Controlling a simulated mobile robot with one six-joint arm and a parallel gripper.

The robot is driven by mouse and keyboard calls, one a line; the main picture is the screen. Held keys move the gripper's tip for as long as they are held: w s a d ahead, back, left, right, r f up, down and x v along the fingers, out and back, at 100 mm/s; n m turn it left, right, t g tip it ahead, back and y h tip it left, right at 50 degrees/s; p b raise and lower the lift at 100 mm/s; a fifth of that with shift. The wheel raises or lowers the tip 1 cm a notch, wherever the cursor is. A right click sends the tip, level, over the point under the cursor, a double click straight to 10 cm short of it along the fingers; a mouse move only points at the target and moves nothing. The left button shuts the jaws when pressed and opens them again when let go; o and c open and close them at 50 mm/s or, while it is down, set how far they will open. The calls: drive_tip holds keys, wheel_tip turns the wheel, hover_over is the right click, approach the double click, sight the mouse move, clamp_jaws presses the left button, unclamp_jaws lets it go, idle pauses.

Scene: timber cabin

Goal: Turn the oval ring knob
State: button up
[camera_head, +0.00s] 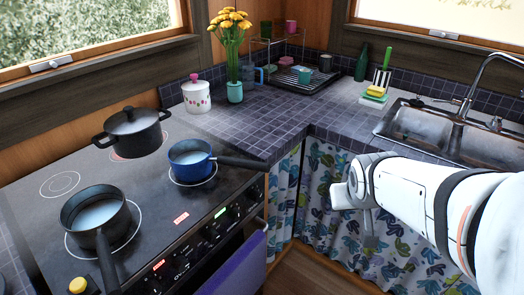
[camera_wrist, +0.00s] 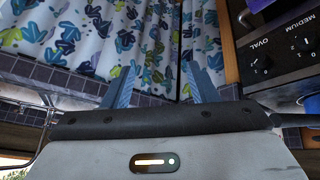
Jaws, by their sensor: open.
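The stove's control panel (camera_head: 215,225) runs along its front edge with several dark knobs. In the wrist view, a knob beside the word OVAL (camera_wrist: 262,62) shows at the right edge of the picture, with another knob by the word MEDIUM (camera_wrist: 305,43). In the head view the knobs are small, and I cannot tell for sure which one is the oval ring knob. My gripper (camera_head: 352,215) is to the right of the stove, in front of the patterned curtain. Its two fingers (camera_wrist: 160,68) are spread and empty, apart from the panel.
A black saucepan (camera_head: 76,208), a blue pan (camera_head: 182,147) and a lidded black pot (camera_head: 132,148) stand on the stove. The blue pan's handle reaches over the panel's right end. A patterned curtain (camera_head: 325,220) hangs below the tiled counter (camera_head: 300,118). The sink (camera_head: 410,120) is at right.

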drive_tip(key=w+f+n+t+b, duration=0.1)
drive_tip(key=w+f+t+b, duration=0.2)
drive_tip(key=w+f, duration=0.35)
drive_tip(key=n+t+y+b, duration=0.1)
drive_tip(key=n+y+b, duration=0.6)
drive_tip(key=y+b, duration=0.7)
approach(259, 198)
drive_tip(key=w+f+y+p, duration=0.2)
drive_tip(key=x, duration=0.3)
drive_tip(key=b+x, duration=0.1)
drive_tip(key=x, duration=0.3)
drive_tip(key=shift+s+a+r, duration=0.15)
drive_tip(key=shift+s+a, duration=0.1)
drive_tip(key=shift+a, duration=0.05)
drive_tip(key=shift+c, duration=0.2)
